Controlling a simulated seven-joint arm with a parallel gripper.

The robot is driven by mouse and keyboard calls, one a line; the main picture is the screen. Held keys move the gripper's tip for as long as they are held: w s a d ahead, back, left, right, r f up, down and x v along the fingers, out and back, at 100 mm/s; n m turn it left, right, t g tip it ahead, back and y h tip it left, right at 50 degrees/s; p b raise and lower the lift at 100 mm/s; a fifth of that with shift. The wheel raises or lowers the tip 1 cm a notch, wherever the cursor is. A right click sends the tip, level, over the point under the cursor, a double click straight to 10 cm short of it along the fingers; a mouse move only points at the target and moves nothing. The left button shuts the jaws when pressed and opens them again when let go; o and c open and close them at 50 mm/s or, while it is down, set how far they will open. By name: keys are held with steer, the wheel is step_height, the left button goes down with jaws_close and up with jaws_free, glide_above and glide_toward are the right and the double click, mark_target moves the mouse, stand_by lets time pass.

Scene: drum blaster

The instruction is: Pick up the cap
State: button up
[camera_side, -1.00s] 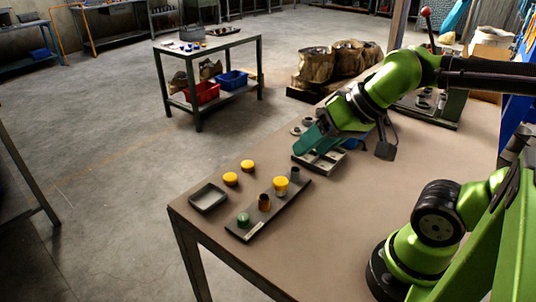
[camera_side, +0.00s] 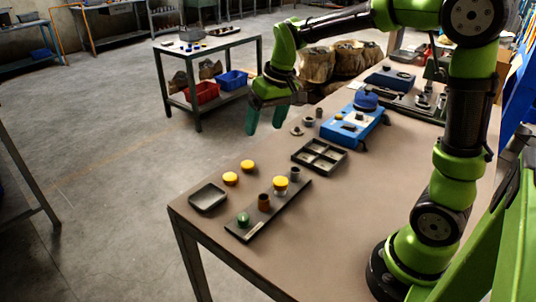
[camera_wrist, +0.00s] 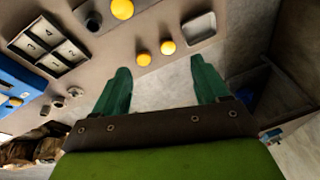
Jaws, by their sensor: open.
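Two yellow round caps lie loose on the table, the nearer cap (camera_side: 230,179) and the farther cap (camera_side: 247,165). They also show in the wrist view as a left cap (camera_wrist: 143,58) and a right cap (camera_wrist: 167,47). A third yellow cap (camera_side: 280,182) sits on top of a piece on the black board (camera_side: 246,230); it is at the top of the wrist view (camera_wrist: 122,9). My gripper (camera_side: 266,127) is open and empty, raised near the table's left edge, apart from all the caps. Its green fingers (camera_wrist: 160,70) are spread in the wrist view.
A small grey tray (camera_side: 208,207) lies beside the loose caps. The board also carries a green piece (camera_side: 243,218) and brown piece (camera_side: 264,204). A black compartment tray (camera_side: 304,163) and blue box (camera_side: 353,139) stand farther back. The table front is clear.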

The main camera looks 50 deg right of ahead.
steer(key=w+d+f+n+g, duration=0.1)
steer(key=w+d+f, duration=0.2)
steer(key=w, duration=0.3)
steer(key=w+d+f+n+g, duration=0.1)
steer(key=w+d+f+n, duration=0.15)
steer(key=w, duration=0.25)
steer(key=n+h, duration=0.1)
steer(key=n, duration=0.1)
glide_above(246, 163)
steer(key=shift+m+g, duration=0.25)
steer(key=shift+g, duration=0.15)
steer(key=f, duration=1)
steer(key=shift+s+a, duration=0.15)
steer(key=shift+a, duration=0.05)
steer(key=shift+d+f, duration=0.2)
steer(key=shift+f, duration=2.6)
steer(key=c, duration=1.1)
steer(key=shift+c, duration=0.2)
steer(key=shift+r, duration=0.1)
